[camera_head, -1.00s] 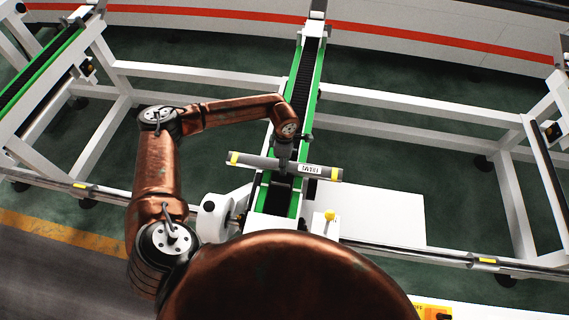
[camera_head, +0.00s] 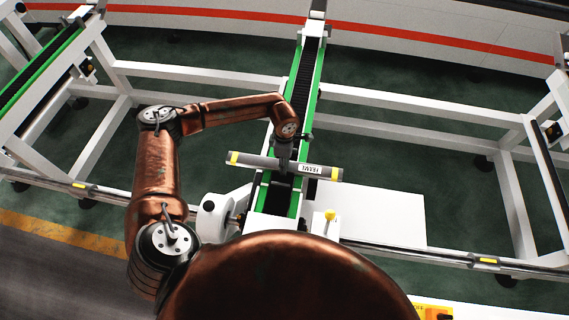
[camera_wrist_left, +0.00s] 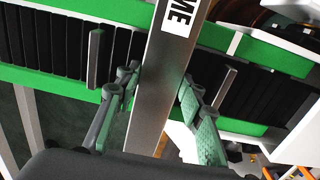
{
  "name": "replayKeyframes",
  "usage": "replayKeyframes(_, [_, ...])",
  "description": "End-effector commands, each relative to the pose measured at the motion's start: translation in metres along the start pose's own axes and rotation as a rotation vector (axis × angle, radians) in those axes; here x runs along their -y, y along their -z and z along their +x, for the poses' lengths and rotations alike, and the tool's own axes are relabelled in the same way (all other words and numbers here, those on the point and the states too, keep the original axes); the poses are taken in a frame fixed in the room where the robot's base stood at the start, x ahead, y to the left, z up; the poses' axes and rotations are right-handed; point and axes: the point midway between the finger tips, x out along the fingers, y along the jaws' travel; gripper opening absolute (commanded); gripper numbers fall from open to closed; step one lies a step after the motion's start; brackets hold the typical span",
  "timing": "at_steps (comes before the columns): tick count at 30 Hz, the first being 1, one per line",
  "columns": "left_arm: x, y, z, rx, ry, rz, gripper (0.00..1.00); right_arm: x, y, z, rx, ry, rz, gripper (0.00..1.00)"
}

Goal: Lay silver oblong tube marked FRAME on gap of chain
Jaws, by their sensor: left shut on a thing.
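In the left wrist view the tube (camera_wrist_left: 160,95) passes between both fingers (camera_wrist_left: 158,100). Upright plates (camera_wrist_left: 95,58) stand on the chain (camera_wrist_left: 50,45) on either side of the tube. I cannot tell whether the tube touches the chain. My right gripper is not in view.
A white flat panel (camera_head: 380,215) lies right of the conveyor's near end. White frame beams (camera_head: 420,115) run to both sides. Another green-railed conveyor (camera_head: 40,70) stands at the far left. A yellow knob (camera_head: 330,215) sits near the conveyor's near end.

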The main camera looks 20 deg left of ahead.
Motion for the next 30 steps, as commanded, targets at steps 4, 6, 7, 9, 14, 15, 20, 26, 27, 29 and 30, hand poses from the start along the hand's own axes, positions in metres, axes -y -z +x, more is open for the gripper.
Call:
replayKeyframes(4, [0.001,0.0,0.002,-0.001,0.002,0.0,0.03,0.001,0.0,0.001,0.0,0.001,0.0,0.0])
replayKeyframes(6, [0.001,0.0,0.002,-0.001,0.003,0.001,0.03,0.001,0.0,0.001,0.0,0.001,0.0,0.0])
replayKeyframes(7, [0.001,0.0,0.002,-0.001,0.003,0.001,0.03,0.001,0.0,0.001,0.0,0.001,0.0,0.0])
replayKeyframes(9, [0.002,0.0,0.003,-0.001,0.003,0.001,0.38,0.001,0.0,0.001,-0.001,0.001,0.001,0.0])
replayKeyframes(14, [0.001,0.0,0.002,-0.001,0.002,0.001,0.49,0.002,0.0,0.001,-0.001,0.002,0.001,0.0])
replayKeyframes(15, [0.001,0.0,0.002,-0.001,0.002,0.0,0.51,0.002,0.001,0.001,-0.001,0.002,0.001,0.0])
replayKeyframes(20, [0.001,0.0,0.001,-0.001,0.002,0.0,0.56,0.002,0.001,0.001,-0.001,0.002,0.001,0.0])
replayKeyframes(26, [0.001,0.0,0.0,-0.001,0.001,0.0,0.56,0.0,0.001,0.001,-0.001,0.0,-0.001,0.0])
replayKeyframes(27, [0.0,0.0,-0.002,-0.001,0.001,0.0,0.56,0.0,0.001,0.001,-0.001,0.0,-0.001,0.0])
replayKeyframes(29, [0.0,0.0,-0.008,0.0,-0.001,0.0,0.56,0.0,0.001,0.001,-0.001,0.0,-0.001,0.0])
replayKeyframes(30, [-0.001,0.0,-0.013,0.001,-0.002,0.0,0.56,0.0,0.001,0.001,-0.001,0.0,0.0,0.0])
